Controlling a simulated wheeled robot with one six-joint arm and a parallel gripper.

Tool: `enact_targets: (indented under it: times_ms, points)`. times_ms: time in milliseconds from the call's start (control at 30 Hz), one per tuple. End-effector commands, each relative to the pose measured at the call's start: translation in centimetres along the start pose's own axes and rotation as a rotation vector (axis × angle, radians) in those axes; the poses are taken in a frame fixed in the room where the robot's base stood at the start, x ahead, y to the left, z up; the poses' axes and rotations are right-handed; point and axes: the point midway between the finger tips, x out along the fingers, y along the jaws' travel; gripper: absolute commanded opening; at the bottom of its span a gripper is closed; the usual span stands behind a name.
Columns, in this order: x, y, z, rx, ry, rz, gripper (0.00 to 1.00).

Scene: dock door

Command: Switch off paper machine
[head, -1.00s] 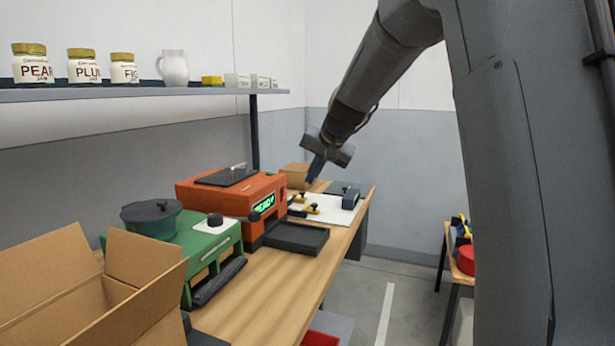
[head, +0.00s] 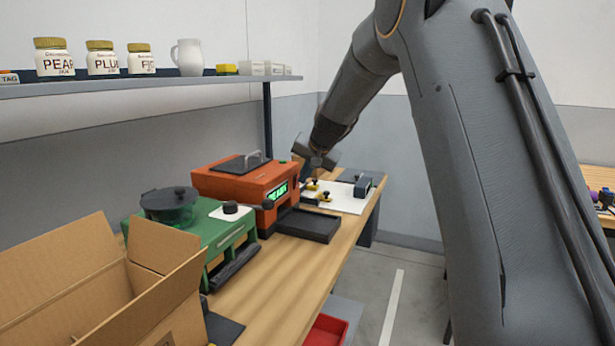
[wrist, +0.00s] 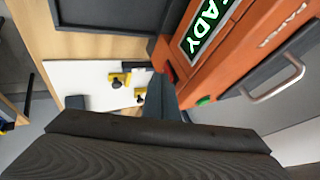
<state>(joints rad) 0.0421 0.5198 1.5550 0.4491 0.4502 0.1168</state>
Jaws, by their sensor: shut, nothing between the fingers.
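The orange machine (head: 240,182) stands on the wooden bench, with a lit green display (head: 277,192) on its front and a handled dark lid on top. In the wrist view its orange casing (wrist: 252,45) fills the upper right, with display letters reading "ADY". A green button (wrist: 205,100) and a small dark red-edged part (wrist: 171,73) show on the casing. My gripper (wrist: 160,80) is shut and empty, pointing down close beside the machine's end. In the head view my gripper (head: 306,172) is at the machine's far right end; its tips are partly hidden, and contact cannot be told.
A white board (head: 345,200) with yellow clamps lies beyond the machine. A dark tray (head: 308,226) sits in front of it. A green machine (head: 215,230) and an open cardboard box (head: 70,290) stand nearer. A shelf (head: 130,86) with jars runs above.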

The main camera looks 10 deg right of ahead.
Motion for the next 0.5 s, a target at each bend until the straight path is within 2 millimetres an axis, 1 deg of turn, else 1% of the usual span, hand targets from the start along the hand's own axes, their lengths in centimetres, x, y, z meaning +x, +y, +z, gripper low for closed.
enact_targets:
  times_ms: [133, 233, 500]
  points:
    - [0.0, -0.07, 0.0, 0.0, 0.0, 0.0, 0.0]
    - [0.13, -0.79, -0.1, -0.001, -0.001, -0.001, 0.0]
    - [0.1, -0.66, -0.09, 0.0, 0.0, -0.001, 0.0]
